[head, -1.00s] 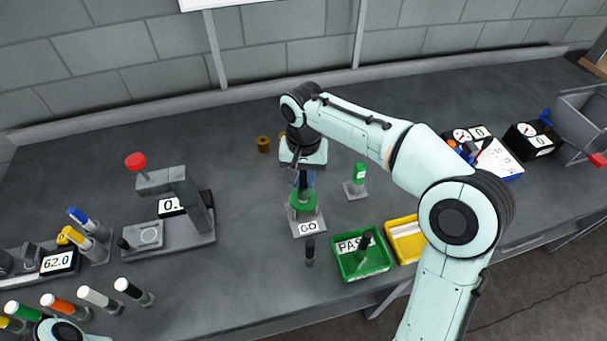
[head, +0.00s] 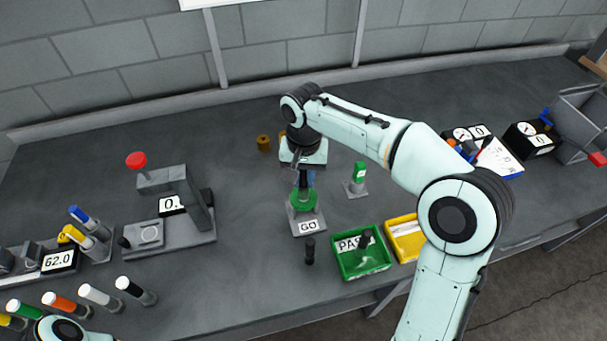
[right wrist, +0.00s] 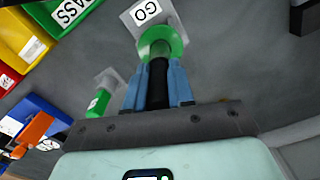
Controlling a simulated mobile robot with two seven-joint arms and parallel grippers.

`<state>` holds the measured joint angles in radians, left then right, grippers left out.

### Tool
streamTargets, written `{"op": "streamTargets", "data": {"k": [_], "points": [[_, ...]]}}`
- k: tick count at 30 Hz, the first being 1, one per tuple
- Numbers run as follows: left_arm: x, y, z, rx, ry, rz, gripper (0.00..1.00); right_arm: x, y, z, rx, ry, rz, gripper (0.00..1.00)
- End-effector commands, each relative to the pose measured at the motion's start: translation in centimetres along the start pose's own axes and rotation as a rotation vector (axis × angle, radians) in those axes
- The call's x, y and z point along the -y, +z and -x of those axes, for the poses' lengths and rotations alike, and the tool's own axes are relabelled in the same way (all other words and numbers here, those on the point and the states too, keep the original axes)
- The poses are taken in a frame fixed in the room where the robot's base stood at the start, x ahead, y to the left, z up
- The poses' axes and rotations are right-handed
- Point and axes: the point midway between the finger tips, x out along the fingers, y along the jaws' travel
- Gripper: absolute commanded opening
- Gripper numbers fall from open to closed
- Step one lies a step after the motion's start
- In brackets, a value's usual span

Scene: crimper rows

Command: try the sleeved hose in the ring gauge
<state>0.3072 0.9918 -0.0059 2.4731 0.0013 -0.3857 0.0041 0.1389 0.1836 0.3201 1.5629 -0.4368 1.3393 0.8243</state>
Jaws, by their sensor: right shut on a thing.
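The ring gauge is a green ring (head: 303,201) on a grey stand with a GO label (head: 308,226), near the middle of the bench. It also shows in the right wrist view (right wrist: 165,46). My right gripper (head: 304,178) is directly above the ring, pointing down. Its blue fingers are shut on the black sleeved hose (right wrist: 157,84), which stands upright between them. The hose's far end meets the ring's opening in the right wrist view. I cannot tell how deep it sits. My left gripper is out of view.
A green PASS tray (head: 362,262) holding a dark piece and a yellow tray (head: 404,240) stand right of the gauge. A dark upright piece (head: 310,252) is in front. A small green-topped stand (head: 358,180) is close by on the right. A red-knobbed press (head: 175,205) is left.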

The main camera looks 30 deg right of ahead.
Motion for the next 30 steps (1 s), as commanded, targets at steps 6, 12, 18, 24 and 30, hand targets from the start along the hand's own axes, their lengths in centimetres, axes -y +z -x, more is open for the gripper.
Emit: {"op": "streamTargets", "data": {"k": [6, 12, 18, 24, 30], "points": [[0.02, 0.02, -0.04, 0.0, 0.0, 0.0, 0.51, 0.02, 0.0, 0.0, -0.001, -0.001, 0.0, 0.0], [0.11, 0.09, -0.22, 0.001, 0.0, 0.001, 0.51, 0.02, 0.01, -0.27, -0.001, -0.001, 0.0, 0.0], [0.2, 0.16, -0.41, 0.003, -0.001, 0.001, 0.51, 0.01, 0.01, -0.59, 0.0, 0.0, 0.001, 0.0], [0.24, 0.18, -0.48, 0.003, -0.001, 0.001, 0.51, 0.01, 0.01, -0.73, 0.0, 0.0, 0.0, 0.0], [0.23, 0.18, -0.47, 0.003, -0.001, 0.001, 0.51, -0.01, 0.01, -0.74, 0.0, 0.0, 0.0, 0.0]]}}
